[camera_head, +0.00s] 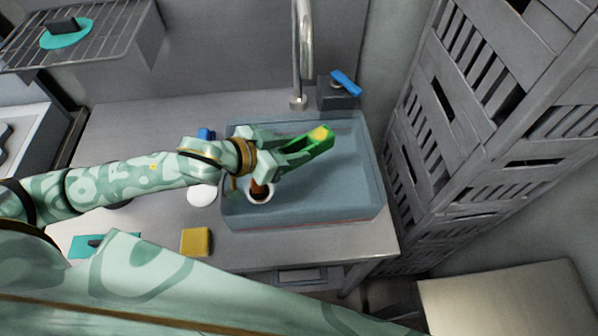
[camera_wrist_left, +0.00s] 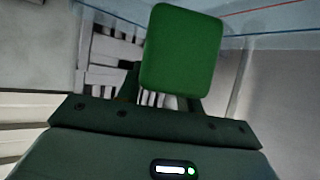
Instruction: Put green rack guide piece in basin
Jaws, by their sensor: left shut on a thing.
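The green rack guide piece (camera_head: 325,143) is held in my left gripper (camera_head: 303,148), over the blue basin (camera_head: 310,220). The piece has a yellowish patch on its upper face in the head view. In the left wrist view its flat green face (camera_wrist_left: 182,50) stands out between the jaws, and the fingers (camera_wrist_left: 195,104) are mostly hidden behind it. From the head view I cannot tell exactly how high it is above the basin floor. My right gripper is not in view.
A white cup (camera_head: 260,196) with something brown in it is at the basin's left side. A yellow block (camera_head: 196,242) and white round thing (camera_head: 201,195) are on the counter. Grey crates (camera_head: 470,130) stack at right.

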